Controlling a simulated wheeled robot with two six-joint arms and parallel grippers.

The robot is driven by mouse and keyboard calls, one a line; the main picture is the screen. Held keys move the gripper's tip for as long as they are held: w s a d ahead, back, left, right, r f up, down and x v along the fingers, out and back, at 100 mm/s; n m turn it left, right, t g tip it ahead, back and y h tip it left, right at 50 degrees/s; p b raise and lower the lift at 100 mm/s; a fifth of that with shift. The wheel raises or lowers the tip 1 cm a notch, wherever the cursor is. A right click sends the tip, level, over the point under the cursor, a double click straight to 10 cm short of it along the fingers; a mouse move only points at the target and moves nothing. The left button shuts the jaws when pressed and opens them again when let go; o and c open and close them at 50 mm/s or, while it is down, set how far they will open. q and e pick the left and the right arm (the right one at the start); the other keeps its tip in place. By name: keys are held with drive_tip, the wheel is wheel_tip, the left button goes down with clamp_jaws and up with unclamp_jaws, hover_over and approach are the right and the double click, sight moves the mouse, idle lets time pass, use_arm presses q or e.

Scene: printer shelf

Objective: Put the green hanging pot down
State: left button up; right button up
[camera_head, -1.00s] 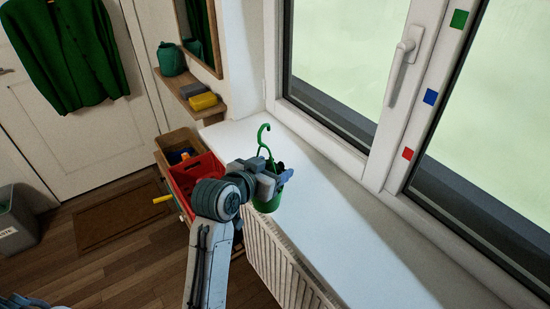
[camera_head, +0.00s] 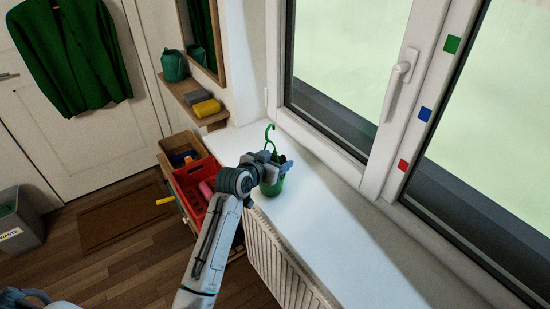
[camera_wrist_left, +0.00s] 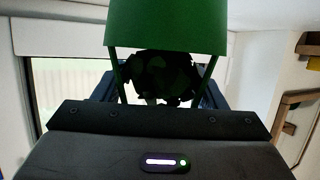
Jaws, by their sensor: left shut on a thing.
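The green hanging pot (camera_head: 271,188) has a thin green hook (camera_head: 269,133) rising above it. My left gripper (camera_head: 279,166) is shut on it, above the white windowsill (camera_head: 330,216). The pot looks upright and sits at the sill's room-side edge in the head view. I cannot tell whether its bottom touches the sill. In the left wrist view the green pot (camera_wrist_left: 165,25) fills the top middle, with a dark leafy mass (camera_wrist_left: 162,78) between the fingers. The gripper hides part of the pot. My right gripper is not in view.
The window handle (camera_head: 400,80) and frame stand along the sill's far side. A red crate (camera_head: 190,205) and a wooden box (camera_head: 172,146) are left of the sill. A shelf (camera_head: 184,92) holds a green watering can (camera_head: 173,66) and sponges. The sill's nearer stretch is clear.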

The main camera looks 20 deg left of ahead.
use_arm(q)
drive_tip(key=shift+f, duration=0.15)
drive_tip(key=o, duration=1.7)
